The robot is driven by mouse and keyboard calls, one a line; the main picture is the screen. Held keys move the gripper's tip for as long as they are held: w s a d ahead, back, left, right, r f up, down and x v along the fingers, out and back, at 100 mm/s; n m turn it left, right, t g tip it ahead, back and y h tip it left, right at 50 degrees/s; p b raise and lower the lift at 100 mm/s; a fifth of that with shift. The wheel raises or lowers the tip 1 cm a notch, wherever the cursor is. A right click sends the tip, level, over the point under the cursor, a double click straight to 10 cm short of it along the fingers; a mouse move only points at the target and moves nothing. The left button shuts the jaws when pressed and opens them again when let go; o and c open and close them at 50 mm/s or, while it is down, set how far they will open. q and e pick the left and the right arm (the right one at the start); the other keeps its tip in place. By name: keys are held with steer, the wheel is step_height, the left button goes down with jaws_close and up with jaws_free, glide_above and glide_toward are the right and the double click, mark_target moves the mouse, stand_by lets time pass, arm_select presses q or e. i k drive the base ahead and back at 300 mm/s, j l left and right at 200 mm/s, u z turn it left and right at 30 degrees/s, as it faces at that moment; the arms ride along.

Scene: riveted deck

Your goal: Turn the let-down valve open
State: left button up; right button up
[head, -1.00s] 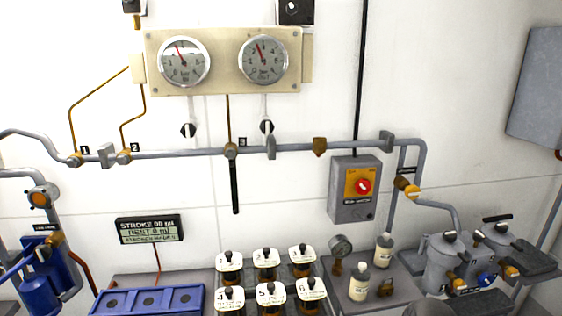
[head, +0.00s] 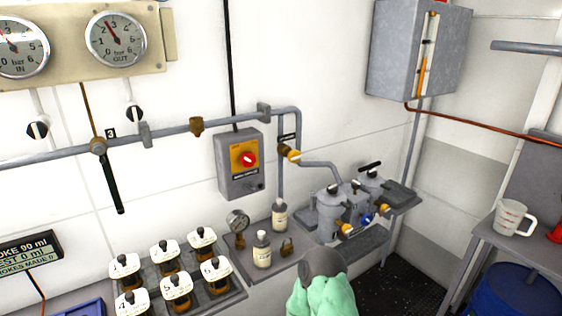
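Several valves are in view, and no readable label says which is the let-down valve. A valve with an orange handle (head: 291,154) sits on the pipe bend at the centre, under a small dark label too small to read. Grey twin pots (head: 331,213) at right centre carry small orange and blue handles, including a front orange handle (head: 346,229) and a blue handle (head: 368,219). A brown valve body with a long black lever hanging down (head: 112,184) is on the pipe beside label 3. Neither of my grippers shows in the head view.
A grey switch box (head: 239,180) with a red knob is on the wall. Gauges, bottles and a rack of jars (head: 232,293) stand left. A green cloth (head: 322,296) hangs on a dark rounded object. A jug (head: 511,217) stands on a right shelf above a blue drum (head: 513,293).

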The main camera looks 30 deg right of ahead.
mark_target(294, 156)
steer(key=l+u, duration=0.1)
steer(key=l, duration=1.75)
